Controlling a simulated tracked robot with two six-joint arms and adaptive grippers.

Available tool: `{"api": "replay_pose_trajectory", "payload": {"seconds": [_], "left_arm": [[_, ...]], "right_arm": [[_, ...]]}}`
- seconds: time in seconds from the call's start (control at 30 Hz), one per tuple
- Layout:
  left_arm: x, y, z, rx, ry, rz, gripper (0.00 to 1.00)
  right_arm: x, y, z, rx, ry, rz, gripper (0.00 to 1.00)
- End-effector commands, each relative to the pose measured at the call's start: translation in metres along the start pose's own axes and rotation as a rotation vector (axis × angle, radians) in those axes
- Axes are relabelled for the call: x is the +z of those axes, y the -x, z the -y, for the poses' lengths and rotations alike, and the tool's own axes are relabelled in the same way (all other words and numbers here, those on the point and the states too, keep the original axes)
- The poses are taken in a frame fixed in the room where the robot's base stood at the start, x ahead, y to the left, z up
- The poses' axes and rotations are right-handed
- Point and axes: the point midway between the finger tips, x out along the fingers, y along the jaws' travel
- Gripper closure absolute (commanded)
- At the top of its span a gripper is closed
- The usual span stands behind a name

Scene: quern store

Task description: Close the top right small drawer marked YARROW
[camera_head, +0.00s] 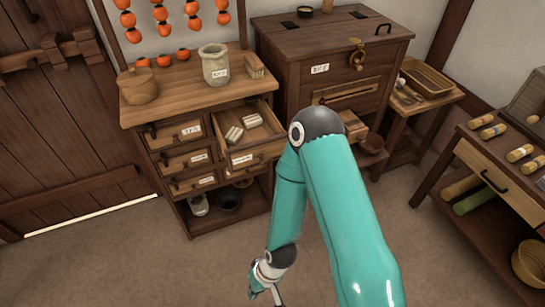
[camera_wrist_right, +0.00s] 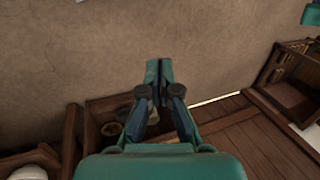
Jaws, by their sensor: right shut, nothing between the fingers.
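The small drawer at the top right of the wooden chest (camera_head: 170,94) is pulled open in the head view. Its front (camera_head: 262,153) stands well out from the chest, with a pale label too small to read. Pale bundles (camera_head: 232,130) and a dark item lie inside. My right gripper (camera_head: 268,288) hangs low over the floor, in front of the chest and apart from the drawer. In the right wrist view its fingers (camera_wrist_right: 159,72) are together and empty. My left gripper is not in view.
A jar (camera_head: 214,64) and a basket (camera_head: 138,86) stand on the chest top. The other small drawers (camera_head: 184,158) look shut. A larger lidded cabinet (camera_head: 330,46) stands to the right. A side table (camera_head: 500,170) is at far right. Floor (camera_head: 140,260) in front is clear.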

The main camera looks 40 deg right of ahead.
Motion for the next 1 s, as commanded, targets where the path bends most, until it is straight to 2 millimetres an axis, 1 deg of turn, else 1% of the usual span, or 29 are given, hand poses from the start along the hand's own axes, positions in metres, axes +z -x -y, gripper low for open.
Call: {"api": "replay_pose_trajectory", "payload": {"seconds": [0.03, 0.07, 0.17, 0.27, 0.3, 0.33, 0.37, 0.4, 0.47, 0.5, 0.57, 0.6, 0.67, 0.7, 0.77, 0.8, 0.9, 1.0], "left_arm": [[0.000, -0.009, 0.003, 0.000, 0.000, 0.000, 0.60], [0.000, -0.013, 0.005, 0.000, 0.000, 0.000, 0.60], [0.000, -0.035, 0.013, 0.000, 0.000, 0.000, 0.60], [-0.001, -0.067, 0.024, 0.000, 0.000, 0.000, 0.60], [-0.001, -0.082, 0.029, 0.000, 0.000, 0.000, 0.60], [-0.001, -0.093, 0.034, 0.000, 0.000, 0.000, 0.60], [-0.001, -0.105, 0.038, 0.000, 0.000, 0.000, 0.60], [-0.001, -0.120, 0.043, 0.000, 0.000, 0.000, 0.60], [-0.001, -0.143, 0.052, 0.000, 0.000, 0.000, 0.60], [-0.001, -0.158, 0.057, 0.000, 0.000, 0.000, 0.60], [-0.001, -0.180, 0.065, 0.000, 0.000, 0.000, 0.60], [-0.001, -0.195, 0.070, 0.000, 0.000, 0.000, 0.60], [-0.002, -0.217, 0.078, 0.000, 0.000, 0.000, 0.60], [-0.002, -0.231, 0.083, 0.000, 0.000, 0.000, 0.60], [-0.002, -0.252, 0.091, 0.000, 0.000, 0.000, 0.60], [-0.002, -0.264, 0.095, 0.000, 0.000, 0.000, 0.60], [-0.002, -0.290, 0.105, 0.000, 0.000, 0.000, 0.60], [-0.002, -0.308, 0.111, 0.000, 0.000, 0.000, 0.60]], "right_arm": [[-0.007, -0.004, -0.003, -0.001, -0.014, -0.022, 1.00], [-0.012, -0.006, -0.005, -0.001, -0.027, -0.039, 1.00], [-0.037, -0.011, -0.011, -0.008, -0.095, -0.125, 1.00], [-0.074, -0.012, -0.025, -0.028, -0.200, -0.256, 1.00], [-0.091, -0.010, -0.032, -0.042, -0.250, -0.320, 1.00], [-0.103, -0.007, -0.037, -0.055, -0.291, -0.370, 1.00], [-0.116, -0.003, -0.043, -0.071, -0.333, -0.423, 1.00], [-0.131, 0.003, -0.050, -0.095, -0.388, -0.493, 1.00], [-0.153, 0.015, -0.061, -0.141, -0.470, -0.599, 1.00], [-0.165, 0.024, -0.068, -0.176, -0.523, -0.668, 1.00], [-0.180, 0.040, -0.079, -0.236, -0.600, -0.770, 1.00], [-0.188, 0.051, -0.086, -0.280, -0.649, -0.835, 1.00], [-0.198, 0.069, -0.096, -0.354, -0.717, -0.933, 1.00], [-0.202, 0.082, -0.103, -0.409, -0.759, -0.996, 1.00], [-0.205, 0.101, -0.112, -0.494, -0.815, -1.083, 1.00], [-0.204, 0.114, -0.118, -0.551, -0.848, -1.135, 1.00], [-0.199, 0.142, -0.129, -0.689, -0.909, -1.245, 1.00], [-0.190, 0.165, -0.136, -0.803, -0.945, -1.320, 1.00]]}}
